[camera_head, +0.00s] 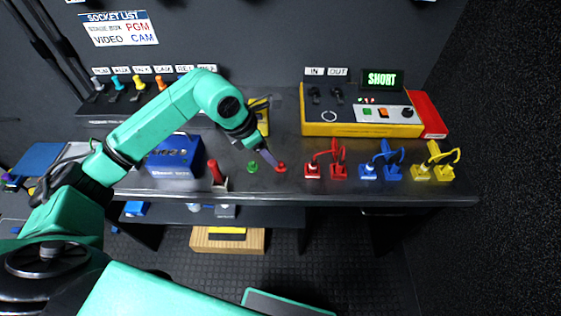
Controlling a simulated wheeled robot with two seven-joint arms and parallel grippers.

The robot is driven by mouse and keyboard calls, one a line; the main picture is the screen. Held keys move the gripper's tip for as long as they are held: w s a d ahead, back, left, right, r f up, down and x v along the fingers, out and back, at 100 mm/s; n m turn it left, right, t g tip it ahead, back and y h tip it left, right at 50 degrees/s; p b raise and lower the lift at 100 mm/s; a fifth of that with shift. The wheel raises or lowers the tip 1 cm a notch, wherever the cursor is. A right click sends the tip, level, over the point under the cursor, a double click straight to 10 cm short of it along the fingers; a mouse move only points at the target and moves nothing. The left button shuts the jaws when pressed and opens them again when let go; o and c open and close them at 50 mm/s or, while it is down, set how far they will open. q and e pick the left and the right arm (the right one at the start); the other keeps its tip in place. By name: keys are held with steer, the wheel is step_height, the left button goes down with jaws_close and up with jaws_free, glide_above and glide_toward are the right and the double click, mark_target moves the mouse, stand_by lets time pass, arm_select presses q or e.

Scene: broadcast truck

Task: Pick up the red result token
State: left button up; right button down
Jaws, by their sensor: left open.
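The red result token (281,168) is a small red piece on the grey bench top, near its front edge. A similar green token (252,167) stands a little to its left. My left gripper (270,157) reaches in from the left and points down at the red token, with its fingertips just above and behind it. The left gripper is open; whether a finger touches the token cannot be told. My right gripper is out of view.
Red (312,171), blue (368,172) and yellow (420,172) plugs with cables stand to the right. A yellow tester (345,129) with a "SHORT" display (381,79) stands behind. A blue box (175,158) and a red-handled piece (216,174) are at left.

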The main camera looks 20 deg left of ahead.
mark_target(280, 163)
arm_select(q)
steer(key=x, duration=0.2)
steer(key=p+x, duration=0.1)
steer(key=x, duration=0.1)
steer(key=p+x, duration=0.1)
steer(key=x, duration=0.2)
steer(key=shift+w, duration=0.4)
steer(key=shift+w+d+f, duration=0.1)
steer(key=shift+f, duration=0.15)
steer(key=shift+c, duration=0.3)
jaws_close()
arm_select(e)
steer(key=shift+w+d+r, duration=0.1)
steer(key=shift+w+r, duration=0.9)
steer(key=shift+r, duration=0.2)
